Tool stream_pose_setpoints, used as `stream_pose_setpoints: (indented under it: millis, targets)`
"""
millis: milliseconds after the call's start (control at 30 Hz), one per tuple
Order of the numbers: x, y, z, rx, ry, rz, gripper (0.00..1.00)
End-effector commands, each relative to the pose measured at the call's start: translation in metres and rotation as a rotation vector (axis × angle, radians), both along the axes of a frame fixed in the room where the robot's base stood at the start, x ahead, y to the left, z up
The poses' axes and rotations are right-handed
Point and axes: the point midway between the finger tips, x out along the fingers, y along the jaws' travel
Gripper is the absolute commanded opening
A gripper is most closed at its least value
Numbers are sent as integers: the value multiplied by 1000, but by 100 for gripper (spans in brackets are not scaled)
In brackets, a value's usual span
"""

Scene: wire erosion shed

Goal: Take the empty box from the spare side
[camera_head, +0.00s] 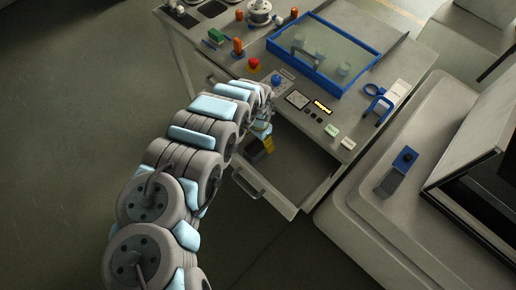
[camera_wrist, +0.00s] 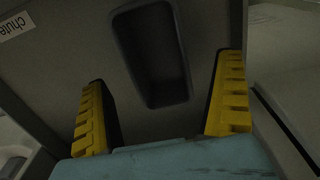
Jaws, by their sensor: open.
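A dark, empty, open-topped box (camera_wrist: 152,58) shows in the wrist view, lying on a grey surface beyond my fingers. It appears to be in the pulled-out drawer (camera_head: 276,200) under the bench, seen in the head view. My gripper (camera_wrist: 163,72) is open, with one yellow finger on each side of the box's near end and nothing held. Whether the fingers are level with the box or above it I cannot tell. No label for the spare side is readable.
A white label reading "chute" (camera_wrist: 15,26) is at the wrist view's upper left. The bench top (camera_head: 345,110) with a blue-framed glass cover (camera_head: 325,58) overhangs the drawer's back. A drawer handle (camera_head: 248,186) is at the front. A pale machine base (camera_head: 370,220) stands close on the right.

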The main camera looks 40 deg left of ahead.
Motion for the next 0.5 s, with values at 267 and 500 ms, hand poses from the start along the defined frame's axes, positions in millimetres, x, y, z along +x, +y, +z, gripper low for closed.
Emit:
stream_pose_setpoints:
  millis: [267,500]
  targets:
    - [0,-1,-9,-1,1,0,98]
    - [1,-2,-26,-2,-2,1,98]
